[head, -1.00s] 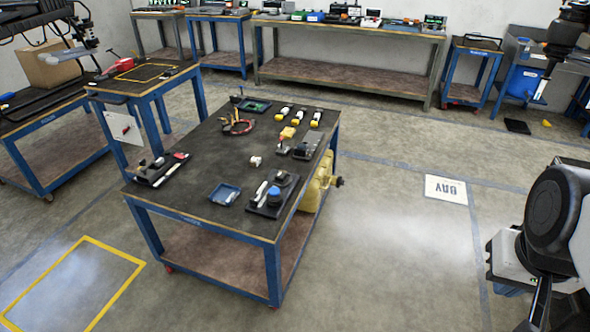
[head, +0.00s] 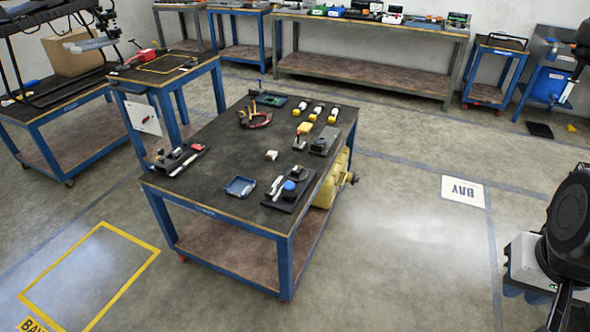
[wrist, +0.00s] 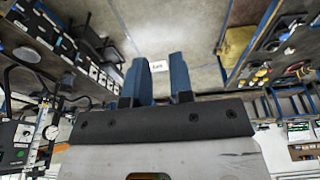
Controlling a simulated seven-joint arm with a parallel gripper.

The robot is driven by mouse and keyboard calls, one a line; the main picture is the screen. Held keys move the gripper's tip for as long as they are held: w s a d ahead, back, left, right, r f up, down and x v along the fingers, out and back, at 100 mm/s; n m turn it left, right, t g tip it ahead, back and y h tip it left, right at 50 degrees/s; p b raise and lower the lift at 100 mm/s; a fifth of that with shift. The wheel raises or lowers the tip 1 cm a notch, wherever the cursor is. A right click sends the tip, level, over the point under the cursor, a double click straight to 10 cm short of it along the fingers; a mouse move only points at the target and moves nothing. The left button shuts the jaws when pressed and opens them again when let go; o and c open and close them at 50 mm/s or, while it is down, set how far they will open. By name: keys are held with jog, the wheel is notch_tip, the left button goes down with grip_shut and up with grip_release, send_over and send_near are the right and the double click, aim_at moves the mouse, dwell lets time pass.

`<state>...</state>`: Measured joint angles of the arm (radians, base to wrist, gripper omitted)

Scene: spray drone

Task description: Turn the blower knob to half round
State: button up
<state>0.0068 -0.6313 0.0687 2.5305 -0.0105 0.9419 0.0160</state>
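No blower knob is labelled as such, so I cannot tell for sure which part it is. A yellow unit (head: 324,190) with a dark round fitting (head: 351,178) on its right side sits under the right edge of the workbench (head: 218,150). On the bench top, a black board (head: 272,203) carries a blue round knob (head: 289,186). Another black board (head: 163,164) with small parts lies at the left edge. In the wrist view my gripper (wrist: 158,63) has two blue fingers, apart with nothing between them. It is away from the bench's parts.
Blue-framed carts stand at left and a long bench (head: 370,70) at the back.

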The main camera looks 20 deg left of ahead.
jog(key=shift+o, duration=1.1)
jog(key=shift+w+a, duration=0.1)
jog(key=shift+w, duration=0.1)
jog(key=shift+w+a+r, duration=0.1)
jog(key=shift+w+r, duration=0.05)
jog(key=shift+w, duration=0.2)
jog(key=w+a+f+n, duration=0.2)
jog(key=w+a+n, duration=0.1)
jog(key=w+a, duration=0.7)
jog(key=w+a+f+n+g, duration=0.1)
jog(key=w+a+f+n, duration=0.15)
jog(key=w+a, duration=0.75)
jog(key=w+a+f+n, duration=0.1)
jog(key=w+a+n, duration=0.4)
jog(key=w, duration=0.9)
jog(key=w+a+f+n, duration=0.2)
jog(key=a+f, duration=0.8)
jog(key=a, duration=0.3)
jog(key=w+a+f+n+g, duration=0.1)
jog(key=w+a+f+n, duration=0.1)
jog(key=a+f, duration=0.8)
jog(key=w+a+f+n, duration=0.3)
jog(key=a+f, duration=0.8)
jog(key=a, duration=0.6)
jog(key=shift+w+g, duration=0.3)
jog(key=shift+w, duration=0.2)
jog(key=shift+a+f, duration=0.15)
jog(key=shift+f, duration=0.1)
